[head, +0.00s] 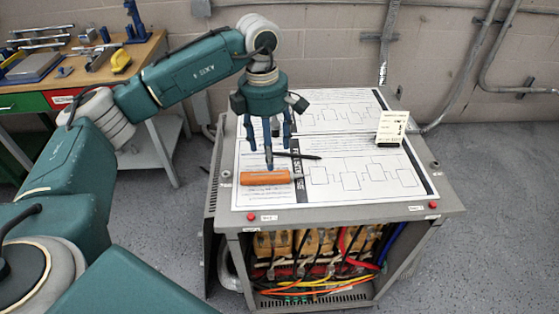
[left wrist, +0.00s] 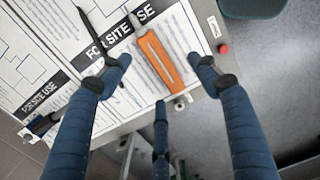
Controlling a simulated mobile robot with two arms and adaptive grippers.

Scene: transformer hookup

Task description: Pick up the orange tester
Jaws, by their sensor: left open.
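The orange tester (head: 265,178) lies flat near the left front of the diagram sheet on top of the grey transformer cabinet (head: 350,214). It also shows in the left wrist view (left wrist: 160,58), lying at a slant. My left gripper (head: 269,150) hangs fingers down just behind and above the tester in the head view. In the left wrist view its blue fingers (left wrist: 165,85) are spread, with the tester between and beyond them. The gripper is open and holds nothing. Whether a fingertip touches the tester, I cannot tell. My right gripper is not in view.
A black pen (head: 298,155) lies just behind the tester on the printed sheet (head: 372,172). A small white card (head: 392,124) stands at the right of the top. Wires fill the open cabinet front (head: 315,255). A workbench with tools (head: 75,75) stands at left.

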